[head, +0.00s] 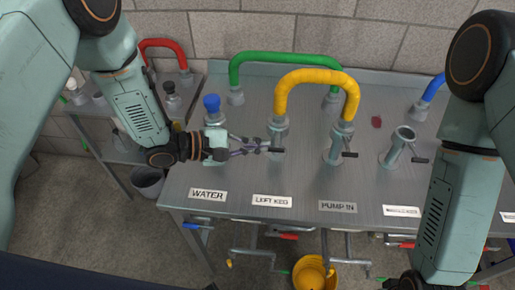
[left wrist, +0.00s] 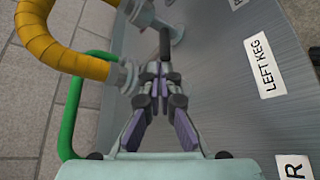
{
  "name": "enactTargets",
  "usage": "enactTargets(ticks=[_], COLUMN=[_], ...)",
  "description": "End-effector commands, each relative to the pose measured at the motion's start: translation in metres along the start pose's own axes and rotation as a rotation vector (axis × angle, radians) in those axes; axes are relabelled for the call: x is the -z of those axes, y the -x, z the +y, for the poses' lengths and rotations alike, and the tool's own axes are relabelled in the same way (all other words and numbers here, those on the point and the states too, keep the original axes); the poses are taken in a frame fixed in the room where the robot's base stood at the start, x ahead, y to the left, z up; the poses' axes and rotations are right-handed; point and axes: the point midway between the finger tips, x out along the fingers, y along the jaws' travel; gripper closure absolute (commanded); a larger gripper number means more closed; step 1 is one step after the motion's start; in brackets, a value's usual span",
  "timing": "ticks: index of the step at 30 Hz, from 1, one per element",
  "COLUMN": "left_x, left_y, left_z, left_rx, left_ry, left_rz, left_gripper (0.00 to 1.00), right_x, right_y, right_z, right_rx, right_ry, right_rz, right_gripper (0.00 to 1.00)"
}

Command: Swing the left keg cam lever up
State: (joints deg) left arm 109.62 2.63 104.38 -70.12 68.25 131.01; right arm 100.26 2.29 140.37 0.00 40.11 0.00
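The left keg fitting (head: 278,127) stands on the steel bench behind the LEFT KEG label (head: 271,201), with one end of the yellow hose (head: 316,77) on it. Its black cam lever (head: 277,150) lies low and points right. My left gripper (head: 262,147) reaches in from the left, its fingers close together at the lever. In the left wrist view the lever handle (left wrist: 165,42) sticks out beyond the fingertips (left wrist: 160,75), which look closed around its inner part. The exact contact is partly hidden. My right gripper is out of frame; only my right arm shows.
The PUMP IN fitting (head: 341,143) holds the other yellow hose end. An open fitting (head: 397,147) stands farther right. A green hose (head: 285,57) arches behind, and a blue-capped fitting (head: 212,107) stands close behind my left wrist. A yellow bucket (head: 312,272) is on the floor.

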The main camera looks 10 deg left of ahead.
Motion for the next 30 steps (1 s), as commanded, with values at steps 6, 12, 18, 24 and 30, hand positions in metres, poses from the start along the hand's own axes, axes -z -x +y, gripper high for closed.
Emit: enactTargets(ticks=[6, 12, 18, 24, 30], left_x=[-0.007, -0.009, -0.007, -0.005, -0.003], left_y=[0.004, 0.006, 0.025, 0.056, 0.083], left_z=[0.009, 0.011, 0.012, 0.011, 0.011], left_rx=[-0.001, -0.003, -0.006, -0.005, -0.002], left_ry=[0.0, -0.001, 0.003, 0.005, 0.006], left_rz=[-0.003, -0.006, -0.002, 0.002, 0.004], left_gripper=[1.0, 1.0, 1.0, 1.0, 1.0], right_x=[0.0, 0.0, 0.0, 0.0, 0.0], right_y=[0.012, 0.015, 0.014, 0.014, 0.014], right_z=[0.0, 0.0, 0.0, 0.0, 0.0], right_rx=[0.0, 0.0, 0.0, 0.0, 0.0], right_ry=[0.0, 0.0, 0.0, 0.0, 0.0], right_rz=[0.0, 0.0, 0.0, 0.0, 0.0], right_gripper=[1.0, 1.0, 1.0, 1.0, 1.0])
